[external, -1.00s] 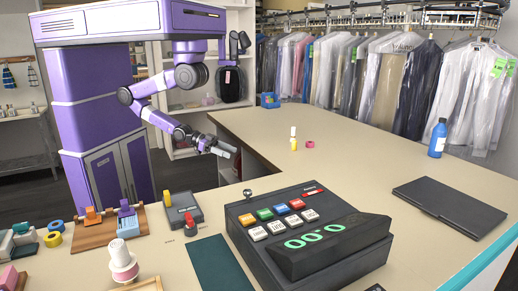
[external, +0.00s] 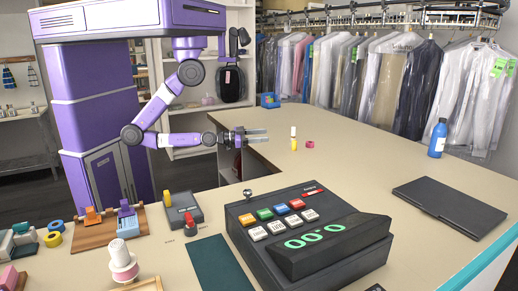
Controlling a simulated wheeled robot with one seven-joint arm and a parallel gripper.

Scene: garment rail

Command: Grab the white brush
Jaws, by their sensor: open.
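A small upright thing with a white top and a yellow lower part (external: 293,138) stands on the counter; it may be the white brush, but it is too small to tell. My gripper (external: 267,135) is open and empty. It points right, level, over the counter's inner edge. Its fingertips are a short way left of the white and yellow thing, apart from it.
A pink tape roll (external: 310,144) lies just right of the white and yellow thing. The beige counter (external: 345,165) is clear around them. A cash register (external: 305,235) stands in front, a blue bottle (external: 438,138) and a dark flat case (external: 455,207) at right.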

